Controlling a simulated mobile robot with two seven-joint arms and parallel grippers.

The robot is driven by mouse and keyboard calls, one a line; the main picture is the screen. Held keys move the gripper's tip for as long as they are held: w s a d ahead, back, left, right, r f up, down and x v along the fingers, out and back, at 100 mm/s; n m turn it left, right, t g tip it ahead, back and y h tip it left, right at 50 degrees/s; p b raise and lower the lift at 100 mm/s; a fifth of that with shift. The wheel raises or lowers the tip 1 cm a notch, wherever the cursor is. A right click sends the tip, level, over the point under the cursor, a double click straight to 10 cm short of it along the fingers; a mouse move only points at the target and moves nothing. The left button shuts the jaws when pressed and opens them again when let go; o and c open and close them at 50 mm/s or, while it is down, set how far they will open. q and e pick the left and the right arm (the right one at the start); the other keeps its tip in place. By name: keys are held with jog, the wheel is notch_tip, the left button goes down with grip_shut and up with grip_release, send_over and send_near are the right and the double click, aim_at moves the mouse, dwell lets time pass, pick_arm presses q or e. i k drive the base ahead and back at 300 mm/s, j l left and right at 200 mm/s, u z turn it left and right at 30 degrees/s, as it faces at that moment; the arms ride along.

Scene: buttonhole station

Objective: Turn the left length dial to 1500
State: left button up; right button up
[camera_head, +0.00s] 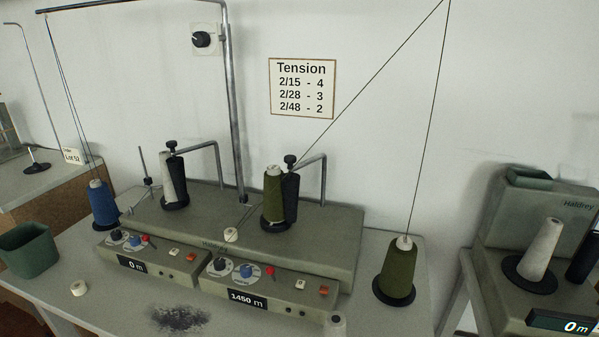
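The grey winding machine (300,242) on the table has two front control panels. The left panel (186,275) has a black knob (116,235) and a blue knob (135,241) on pale scale plates, with a red lever (146,238) beside them. Its display (133,264) reads 0 m. The right panel (283,294) has a black knob (220,264), a blue knob (246,271) and a red lever (269,271); its display (247,299) reads 1450 m. The scale marks are too small to read, and I cannot tell which knob sets length. Neither gripper is in view.
An olive cone (398,273) stands right of the machine, a blue cone (102,203) at its left. Threads run up from both. A green bin (28,250) is at the left edge. Dark lint (178,319) lies in front. Another machine (545,214) stands right.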

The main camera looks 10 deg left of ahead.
aim_at(135, 241)
jog(key=u, duration=1.45)
jog(key=i+j+z, duration=0.1)
jog(key=z, duration=0.25)
jog(key=i+j+z, duration=0.1)
jog(key=z, duration=0.3)
jog(key=j+z, duration=0.35)
jog(key=i+l, duration=0.05)
jog(key=l, duration=0.05)
